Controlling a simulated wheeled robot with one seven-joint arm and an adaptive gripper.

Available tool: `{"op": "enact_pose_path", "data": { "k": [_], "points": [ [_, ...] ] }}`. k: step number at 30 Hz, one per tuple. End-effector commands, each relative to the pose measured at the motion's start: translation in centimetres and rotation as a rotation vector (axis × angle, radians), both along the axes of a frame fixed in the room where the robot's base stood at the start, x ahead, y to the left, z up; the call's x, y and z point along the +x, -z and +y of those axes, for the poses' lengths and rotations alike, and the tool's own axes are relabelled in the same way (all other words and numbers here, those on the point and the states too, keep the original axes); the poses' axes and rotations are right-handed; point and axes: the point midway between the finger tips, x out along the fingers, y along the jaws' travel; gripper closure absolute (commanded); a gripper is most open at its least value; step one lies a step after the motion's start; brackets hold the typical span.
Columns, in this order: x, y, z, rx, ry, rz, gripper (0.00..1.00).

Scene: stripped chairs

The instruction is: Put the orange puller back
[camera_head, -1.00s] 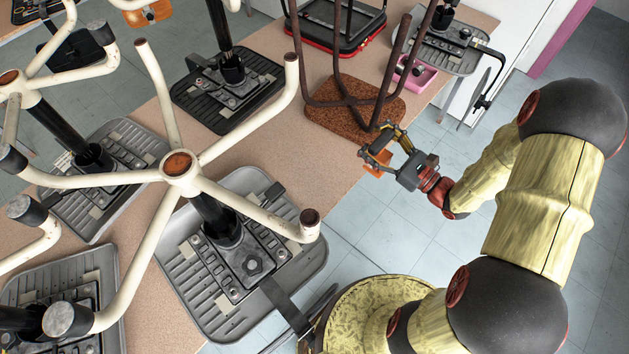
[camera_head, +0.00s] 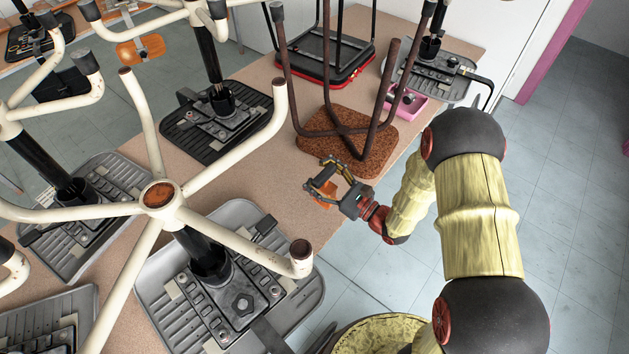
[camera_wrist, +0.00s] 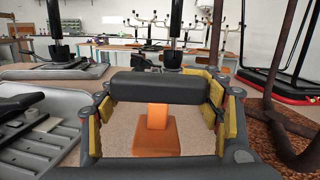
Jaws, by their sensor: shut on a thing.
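The orange puller (camera_head: 323,201) is a small orange piece with a broad block and a narrower upright part. In the wrist view the orange puller (camera_wrist: 157,136) sits between the yellow-padded fingers. My gripper (camera_head: 326,180) is shut on it, over the tan table in front of the brown cork-like seat with dark legs. In the wrist view my gripper (camera_wrist: 160,108) frames the puller. Its exact height above the table is hard to tell.
An upturned grey chair (camera_head: 229,296) with cream star legs stands left of my gripper. The brown seat (camera_head: 318,122) with upright legs is behind it. A pink tray (camera_head: 415,105) lies near the table's right edge. Bare table (camera_head: 275,190) shows around my gripper.

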Motion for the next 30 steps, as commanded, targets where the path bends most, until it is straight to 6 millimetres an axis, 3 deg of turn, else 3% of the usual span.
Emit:
{"op": "enact_pose_path", "data": {
  "k": [9,21,22,30],
  "points": [
    [0.3,3.9,0.6,0.0,0.001,0.001,1.0],
    [0.3,4.2,0.6,0.0,0.0,0.0,1.0],
    [0.3,4.2,0.6,-0.001,0.0,0.001,0.38],
    [0.3,4.1,0.6,-0.001,0.0,0.001,0.22]
  ]
}}
